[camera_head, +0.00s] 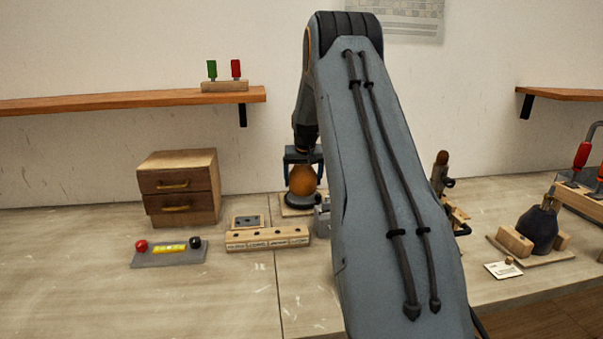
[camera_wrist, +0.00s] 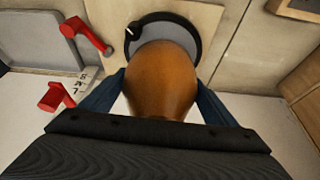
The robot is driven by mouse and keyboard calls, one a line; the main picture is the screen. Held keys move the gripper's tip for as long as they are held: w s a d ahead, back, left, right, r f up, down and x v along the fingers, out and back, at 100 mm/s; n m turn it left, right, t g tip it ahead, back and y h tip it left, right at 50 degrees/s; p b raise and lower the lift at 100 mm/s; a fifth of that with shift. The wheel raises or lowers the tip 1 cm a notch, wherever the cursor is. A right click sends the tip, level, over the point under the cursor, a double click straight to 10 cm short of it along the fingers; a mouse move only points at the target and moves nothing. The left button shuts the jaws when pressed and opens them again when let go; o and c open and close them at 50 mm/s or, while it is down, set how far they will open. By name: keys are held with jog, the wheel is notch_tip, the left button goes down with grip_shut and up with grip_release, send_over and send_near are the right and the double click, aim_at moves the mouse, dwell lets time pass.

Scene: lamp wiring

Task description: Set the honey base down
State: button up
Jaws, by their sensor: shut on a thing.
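The honey base (camera_head: 302,181) is a rounded amber-brown body, narrower at the top. My gripper (camera_head: 303,163) is shut on it, with a blue finger on each side. In the wrist view the base (camera_wrist: 160,78) fills the middle between the fingers of my gripper (camera_wrist: 160,92). A grey disc with a dark rim (camera_wrist: 133,38) shows just beyond it on a pale wooden board (camera_wrist: 210,18). In the head view the base is upright, right over the dark round rim (camera_head: 303,203). I cannot tell whether it touches the disc.
A wooden block with holes (camera_head: 267,239) stands in front, and a drawer box (camera_head: 179,187) to the left. Red handles (camera_wrist: 85,35) are close by in the wrist view. A dark base (camera_head: 538,232) sits on another board at right.

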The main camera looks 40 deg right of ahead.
jog(key=shift+w+f, duration=0.1)
jog(key=shift+f, duration=0.7)
jog(key=shift+f, duration=0.1)
jog(key=o, duration=2.1)
jog(key=shift+f, duration=0.15)
